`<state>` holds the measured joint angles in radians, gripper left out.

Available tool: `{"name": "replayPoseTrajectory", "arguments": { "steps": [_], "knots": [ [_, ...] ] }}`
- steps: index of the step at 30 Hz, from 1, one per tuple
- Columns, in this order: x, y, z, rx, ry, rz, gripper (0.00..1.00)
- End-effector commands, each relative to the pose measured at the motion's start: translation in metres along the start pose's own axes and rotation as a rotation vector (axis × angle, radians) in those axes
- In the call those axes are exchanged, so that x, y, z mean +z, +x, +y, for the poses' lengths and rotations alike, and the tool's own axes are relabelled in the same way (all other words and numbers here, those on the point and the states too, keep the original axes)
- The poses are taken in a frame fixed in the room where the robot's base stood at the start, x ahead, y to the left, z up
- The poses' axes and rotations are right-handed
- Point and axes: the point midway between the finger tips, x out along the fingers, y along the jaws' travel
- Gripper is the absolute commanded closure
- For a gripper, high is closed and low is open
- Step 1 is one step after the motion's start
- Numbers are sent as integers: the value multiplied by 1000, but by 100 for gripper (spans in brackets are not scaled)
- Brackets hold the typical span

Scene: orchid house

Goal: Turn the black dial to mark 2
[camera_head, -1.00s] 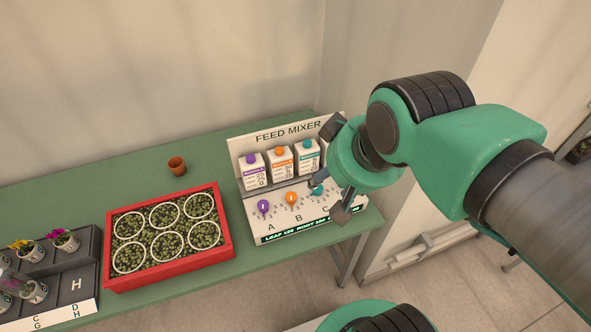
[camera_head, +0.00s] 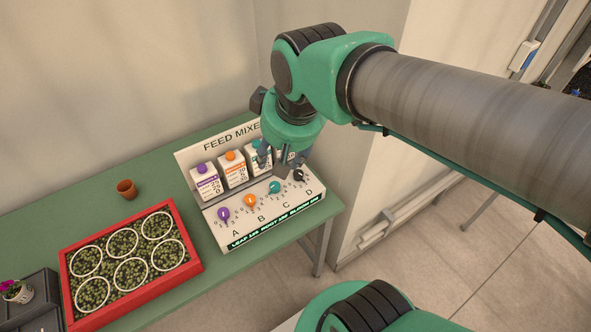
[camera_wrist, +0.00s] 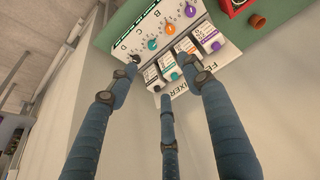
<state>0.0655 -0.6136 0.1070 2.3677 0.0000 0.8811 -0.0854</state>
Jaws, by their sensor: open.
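The black dial (camera_head: 299,175) is the rightmost knob on the feed mixer (camera_head: 213,220), above the letter D. It also shows in the wrist view (camera_wrist: 134,58), close to the tip of my left finger there. My gripper (camera_head: 279,162) is open and empty, above and behind the right part of the panel. In the wrist view my gripper's fingers (camera_wrist: 163,85) are spread apart and point toward the mixer. I cannot tell which mark the black dial points to. Whether a finger touches the dial is unclear.
Purple (camera_head: 223,214), orange (camera_head: 250,201) and teal (camera_head: 275,187) dials sit in a row left of the black one. Cartons (camera_head: 206,182) stand behind them. A red tray (camera_head: 196,262) of plants and a small pot (camera_head: 126,188) are on the green table (camera_head: 150,200).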

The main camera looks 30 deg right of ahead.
Motion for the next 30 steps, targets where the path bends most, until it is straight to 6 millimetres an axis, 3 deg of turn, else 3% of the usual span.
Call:
{"name": "replayPoseTrajectory", "arguments": {
  "steps": [6, 15, 23, 30],
  "knots": [
    [-39, 41, 29, 10, -17, -91, 50],
    [-76, 114, 75, 6, -44, -207, 50],
    [-87, 190, 120, -15, -63, -306, 50],
    [-82, 251, 154, -40, -77, -373, 50]
  ]
}}
